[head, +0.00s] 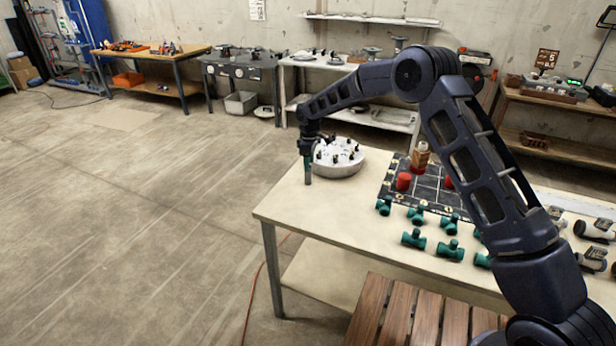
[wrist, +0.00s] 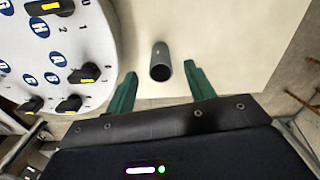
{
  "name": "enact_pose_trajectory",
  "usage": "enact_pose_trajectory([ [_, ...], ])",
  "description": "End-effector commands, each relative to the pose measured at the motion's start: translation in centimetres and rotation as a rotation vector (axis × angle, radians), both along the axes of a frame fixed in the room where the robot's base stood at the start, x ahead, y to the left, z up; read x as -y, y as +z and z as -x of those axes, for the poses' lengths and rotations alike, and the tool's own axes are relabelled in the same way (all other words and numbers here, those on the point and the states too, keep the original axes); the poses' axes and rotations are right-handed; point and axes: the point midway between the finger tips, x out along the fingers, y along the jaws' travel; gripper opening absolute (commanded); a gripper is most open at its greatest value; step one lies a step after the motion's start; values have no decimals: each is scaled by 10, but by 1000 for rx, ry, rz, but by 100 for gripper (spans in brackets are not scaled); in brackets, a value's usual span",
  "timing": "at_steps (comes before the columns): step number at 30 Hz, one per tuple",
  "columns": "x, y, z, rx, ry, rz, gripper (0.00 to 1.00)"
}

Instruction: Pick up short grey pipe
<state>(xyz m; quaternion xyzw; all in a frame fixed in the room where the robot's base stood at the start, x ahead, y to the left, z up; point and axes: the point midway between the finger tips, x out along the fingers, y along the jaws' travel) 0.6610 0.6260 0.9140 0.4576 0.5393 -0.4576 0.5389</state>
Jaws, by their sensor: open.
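A short grey pipe (wrist: 160,64) stands on the pale tabletop in the wrist view, with its open round end facing the camera. My gripper (wrist: 158,82) is open, with its two green fingers on either side of the pipe and a gap to each. In the head view my gripper (head: 308,170) points down over the left part of the table, beside the round white dial unit.
The round white dial unit (wrist: 60,30) with black knobs stands close left of the gripper in the wrist view. In the head view, several green pipe fittings (head: 414,239), a dark grid board (head: 432,182) and red parts (head: 403,181) lie farther right on the table (head: 290,205). The table's left edge is near.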

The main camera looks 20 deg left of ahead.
Motion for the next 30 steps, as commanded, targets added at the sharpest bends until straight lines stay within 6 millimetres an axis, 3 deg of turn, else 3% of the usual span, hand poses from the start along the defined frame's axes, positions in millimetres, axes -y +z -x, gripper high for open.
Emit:
enact_pose_trajectory([
  [10, -2, -28, 1, 0, 0, 1, 54],
  [18, -4, -63, 1, -1, 0, 1, 54],
  [26, -4, -68, 1, 0, -1, 0, 54],
  [27, -4, -68, 1, 0, -1, 0, 52],
  [30, -4, -68, 1, 0, -1, 0, 32],
])
